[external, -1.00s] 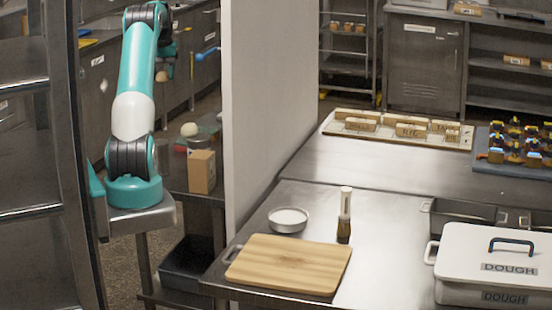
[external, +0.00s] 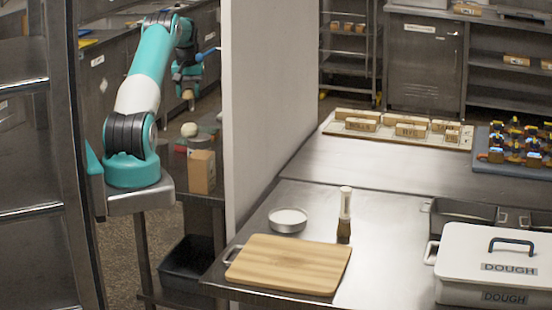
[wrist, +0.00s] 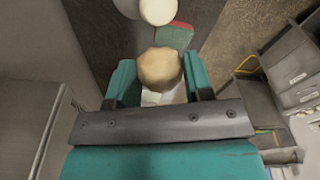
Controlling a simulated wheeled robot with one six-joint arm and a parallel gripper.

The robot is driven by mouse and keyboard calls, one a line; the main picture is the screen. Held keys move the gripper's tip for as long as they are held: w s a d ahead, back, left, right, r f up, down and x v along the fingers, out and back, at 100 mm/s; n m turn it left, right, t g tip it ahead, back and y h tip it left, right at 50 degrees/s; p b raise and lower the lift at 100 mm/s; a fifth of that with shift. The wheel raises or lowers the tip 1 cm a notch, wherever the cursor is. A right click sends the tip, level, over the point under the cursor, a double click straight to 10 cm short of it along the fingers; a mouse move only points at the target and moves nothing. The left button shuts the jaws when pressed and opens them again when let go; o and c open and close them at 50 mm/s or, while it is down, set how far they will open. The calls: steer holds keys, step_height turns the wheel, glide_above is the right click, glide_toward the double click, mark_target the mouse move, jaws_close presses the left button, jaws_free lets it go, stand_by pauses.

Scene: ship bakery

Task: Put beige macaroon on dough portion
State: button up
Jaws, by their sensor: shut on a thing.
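My gripper (wrist: 159,82) is shut on a beige macaroon (wrist: 160,68), a rounded tan piece between the two teal fingers in the wrist view. In the external view my gripper (external: 188,88) hangs in the air above the back of the side table, with the macaroon (external: 188,95) small at its tip. A pale round lump, which looks like the dough portion (external: 189,129), sits on the side table below the gripper and apart from it. Pale round shapes (wrist: 157,11) show at the top edge of the wrist view; I cannot tell surely which is the dough.
A cardboard-coloured box (external: 202,172) stands at the side table's front. A white partition (external: 265,90) rises to its right. Beyond it, the steel table holds a wooden board (external: 288,265), a round tin (external: 288,220) and a white dough container (external: 490,260).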

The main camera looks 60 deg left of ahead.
mark_target(190, 124)
step_height(190, 124, down, 7)
steer(key=shift+f+p, duration=0.1)
steer(key=shift+p, duration=0.95)
steer(key=shift+f, duration=0.45)
steer(key=shift+f, duration=0.1)
steer(key=shift+f, duration=0.2)
steer(key=o, duration=0.7)
steer(key=shift+r, duration=0.1)
steer(key=shift+r, duration=0.15)
steer(key=r+b, duration=0.1)
steer(key=r, duration=0.3)
steer(key=d+r+b, duration=0.1)
steer(key=r, duration=0.3)
steer(key=r+b, duration=0.1)
steer(key=r, duration=0.3)
steer(key=shift+s+d, duration=0.15)
steer(key=shift+s, duration=0.15)
